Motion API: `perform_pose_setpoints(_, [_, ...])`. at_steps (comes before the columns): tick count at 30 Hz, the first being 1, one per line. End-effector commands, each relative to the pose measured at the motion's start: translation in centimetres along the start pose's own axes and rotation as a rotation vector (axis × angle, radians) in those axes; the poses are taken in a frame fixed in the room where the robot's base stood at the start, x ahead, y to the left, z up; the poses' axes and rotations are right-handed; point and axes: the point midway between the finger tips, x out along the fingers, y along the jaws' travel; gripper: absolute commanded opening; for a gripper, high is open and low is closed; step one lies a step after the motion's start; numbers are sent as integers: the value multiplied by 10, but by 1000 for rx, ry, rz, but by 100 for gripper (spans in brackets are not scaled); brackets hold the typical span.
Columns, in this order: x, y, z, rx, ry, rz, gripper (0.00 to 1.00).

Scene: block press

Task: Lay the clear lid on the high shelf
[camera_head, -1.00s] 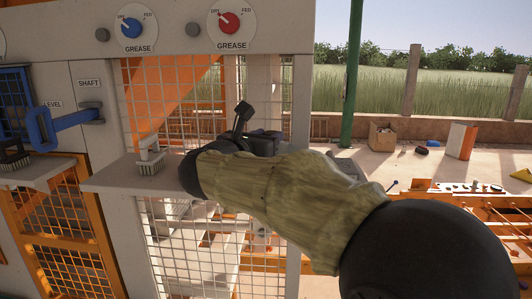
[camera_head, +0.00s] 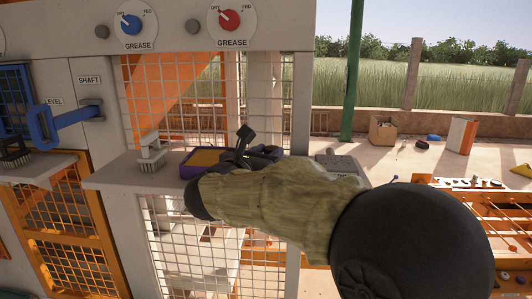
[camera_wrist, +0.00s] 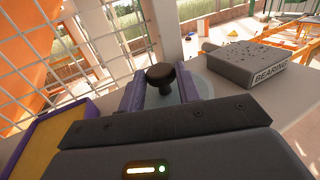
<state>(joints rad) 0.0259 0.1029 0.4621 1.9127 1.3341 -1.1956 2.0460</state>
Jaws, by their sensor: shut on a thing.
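My gripper (camera_wrist: 160,88) is shut on the dark round knob (camera_wrist: 160,73) of the clear lid. The lid's pale, see-through disc (camera_wrist: 203,87) shows beside the right finger in the wrist view; the rest is hidden by the fingers and gripper body. The lid is low over the grey shelf (camera_head: 125,172); I cannot tell whether it touches. In the head view my gripper (camera_head: 262,153) is over the shelf, partly behind my forearm, and the lid cannot be made out.
A purple-rimmed tray with a yellow-orange inside (camera_head: 205,160) is left of my gripper. A grey box marked BEARING (camera_wrist: 245,62) stands close on the right. A brush (camera_head: 150,155) is on the shelf's left part. Wire mesh (camera_head: 175,100) rises behind.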

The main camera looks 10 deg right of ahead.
Motion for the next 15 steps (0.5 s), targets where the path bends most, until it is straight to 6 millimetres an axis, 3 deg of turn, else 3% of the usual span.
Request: perform_pose_setpoints(15, [0, 0, -7, 0, -1, 1, 8])
